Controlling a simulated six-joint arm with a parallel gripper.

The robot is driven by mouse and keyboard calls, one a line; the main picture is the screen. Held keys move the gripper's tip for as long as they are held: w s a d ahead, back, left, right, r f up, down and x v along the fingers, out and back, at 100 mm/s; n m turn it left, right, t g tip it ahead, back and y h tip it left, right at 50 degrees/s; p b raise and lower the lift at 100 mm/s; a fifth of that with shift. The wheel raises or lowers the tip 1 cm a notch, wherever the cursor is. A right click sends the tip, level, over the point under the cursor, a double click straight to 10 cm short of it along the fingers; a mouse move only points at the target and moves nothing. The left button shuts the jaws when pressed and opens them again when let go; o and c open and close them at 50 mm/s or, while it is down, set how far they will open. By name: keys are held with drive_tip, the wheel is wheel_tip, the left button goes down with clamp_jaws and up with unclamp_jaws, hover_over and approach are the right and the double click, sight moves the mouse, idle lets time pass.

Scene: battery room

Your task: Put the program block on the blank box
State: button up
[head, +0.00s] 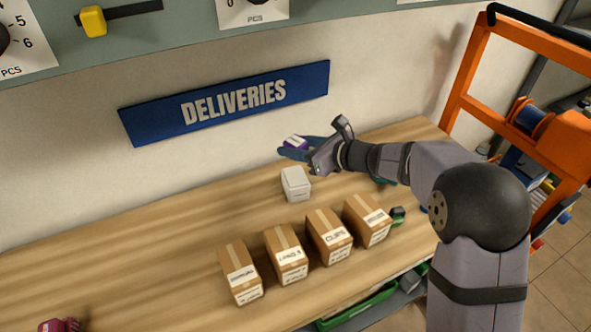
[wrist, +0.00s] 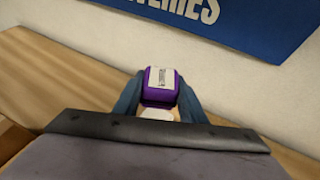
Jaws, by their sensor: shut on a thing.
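My gripper (head: 299,153) is shut on a small purple block with a white label, the program block (head: 296,141), above the back of the wooden bench. In the wrist view the purple block (wrist: 161,86) sits between the two blue fingers, its label facing up. The blank box (head: 296,184) is a small white box without writing, standing on the bench below my gripper in the head view. In the wrist view a small white patch (wrist: 157,113) of it shows just under the block. The block is apart from the box in the head view.
Several brown labelled cartons (head: 327,236) stand in a row in front of the white box. A blue DELIVERIES sign (head: 232,102) hangs on the wall behind. An orange frame (head: 480,70) stands at the right. The left part of the bench (head: 130,270) is mostly clear.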

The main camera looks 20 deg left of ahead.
sight(296, 175)
drive_tip(key=shift+f+p, duration=0.4)
drive_tip(key=shift+f, duration=3.25)
drive_tip(key=shift+f, duration=0.1)
drive_tip(key=shift+f+b, duration=0.25)
drive_tip(key=shift+b, duration=0.05)
drive_tip(key=o, duration=1.1)
drive_tip(key=shift+r, duration=0.1)
drive_tip(key=shift+r+p, duration=0.15)
drive_tip(key=shift+p, duration=0.15)
